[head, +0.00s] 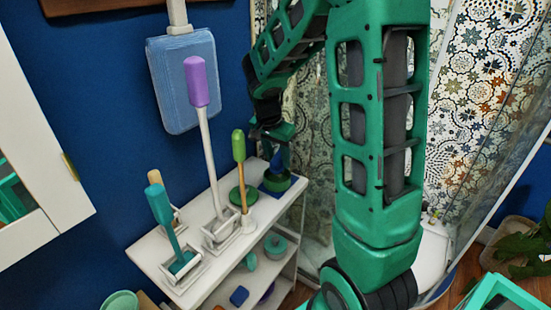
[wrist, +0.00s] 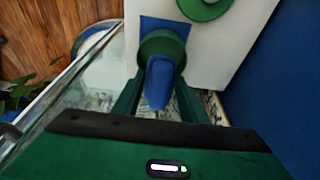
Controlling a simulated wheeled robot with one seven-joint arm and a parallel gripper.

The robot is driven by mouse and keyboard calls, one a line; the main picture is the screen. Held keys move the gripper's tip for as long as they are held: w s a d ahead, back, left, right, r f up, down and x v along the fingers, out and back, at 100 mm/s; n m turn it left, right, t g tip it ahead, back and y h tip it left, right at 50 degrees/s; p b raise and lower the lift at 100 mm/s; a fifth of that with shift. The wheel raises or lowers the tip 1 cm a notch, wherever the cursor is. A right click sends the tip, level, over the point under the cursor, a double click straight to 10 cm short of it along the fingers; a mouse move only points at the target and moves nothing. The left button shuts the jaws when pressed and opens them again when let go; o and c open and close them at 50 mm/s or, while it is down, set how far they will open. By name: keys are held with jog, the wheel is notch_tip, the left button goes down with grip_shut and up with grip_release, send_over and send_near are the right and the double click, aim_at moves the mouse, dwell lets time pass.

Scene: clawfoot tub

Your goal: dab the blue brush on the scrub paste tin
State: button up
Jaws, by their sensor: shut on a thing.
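My gripper (wrist: 161,84) is shut on the blue brush (wrist: 158,88), whose handle shows between the two fingers in the wrist view. The brush points down toward a round green tin (wrist: 165,42), which appears to be the scrub paste tin. The tin stands on a blue square mat (wrist: 150,24) at the shelf's far right corner. In the head view my gripper (head: 272,135) is above the tin (head: 277,182), with a bit of the blue brush (head: 279,158) visible between them. The brush's lower end is hidden, so I cannot tell whether it touches the tin.
The white shelf (head: 187,292) also holds a green disc (head: 236,197), a green-handled brush (head: 239,146), a purple-handled brush (head: 196,83) and a teal brush (head: 160,208) in holders. A blue wall stands behind. A glass panel (wrist: 90,75) is close beside the shelf.

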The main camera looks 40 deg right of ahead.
aim_at(278, 155)
jog(key=shift+s+f, duration=0.1)
jog(key=shift+f, duration=0.3)
dwell(1.3)
jog(key=shift+r, duration=3.55)
